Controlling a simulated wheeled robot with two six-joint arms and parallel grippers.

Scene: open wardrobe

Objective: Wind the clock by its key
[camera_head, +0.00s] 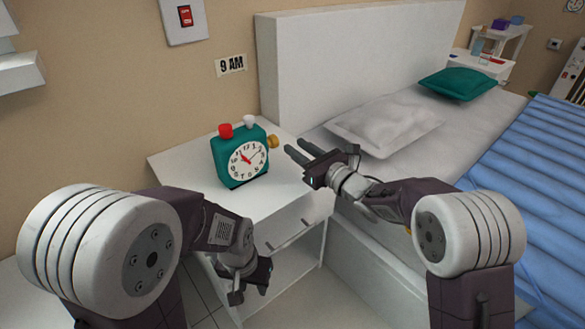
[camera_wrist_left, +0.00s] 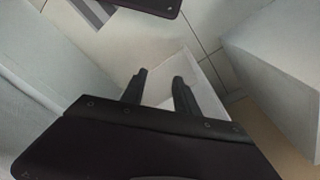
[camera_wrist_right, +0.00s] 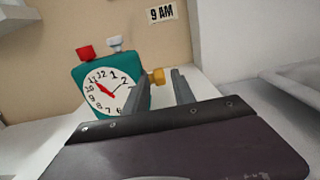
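A green alarm clock (camera_head: 228,172) with a white face stands upright on the white nightstand (camera_head: 285,192). It also shows in the right wrist view (camera_wrist_right: 77,77). A red button and a white button sit on its top. Its yellow key (camera_head: 273,141) sticks out of its right side. My right gripper (camera_head: 294,148) is open and empty, to the right of the clock, its fingers pointing toward the key. In the right wrist view the key (camera_wrist_right: 158,76) shows just beyond and between the fingertips, apart from them. My left gripper (camera_head: 249,291) is open and empty, low in front of the nightstand.
The bed (camera_head: 455,125) with a white pillow (camera_head: 385,125) and a green pillow (camera_head: 458,83) is on the right. A red switch (camera_head: 186,15) and a "9 AM" sign (camera_head: 231,65) are on the wall behind. The nightstand top around the clock is clear.

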